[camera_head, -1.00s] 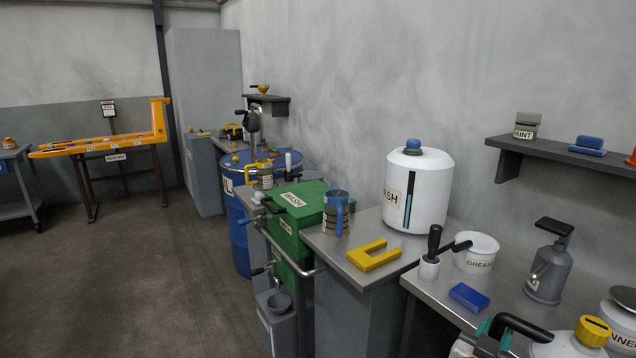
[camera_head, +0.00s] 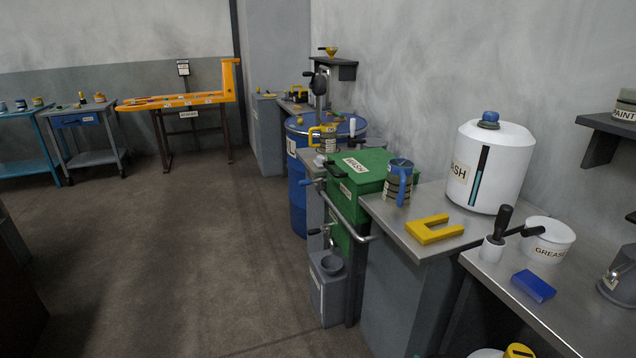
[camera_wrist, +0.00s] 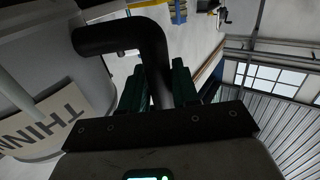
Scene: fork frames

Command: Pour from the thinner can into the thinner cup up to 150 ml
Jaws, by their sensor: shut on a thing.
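The thinner can (camera_wrist: 60,120) fills the left of the wrist view, pale grey with a white label reading "THINN" and a thick black bent handle (camera_wrist: 125,37). My gripper (camera_wrist: 157,85) has green fingers shut around this handle. In the head view only the can's yellow cap (camera_head: 518,350) and a bit of its top show at the bottom edge; my gripper is out of that view. No cup labelled thinner is readable. A blue-handled banded mug (camera_head: 398,182) and a yellow-handled cup (camera_head: 327,135) stand farther along the benches.
The near bench holds a blue block (camera_head: 533,286), a white grease tub (camera_head: 547,240) and a black-handled pot (camera_head: 493,247). Beyond are a yellow U-shaped piece (camera_head: 435,229), a white wash tank (camera_head: 490,165) and a green wash box (camera_head: 360,172). The floor (camera_head: 180,240) at left is open.

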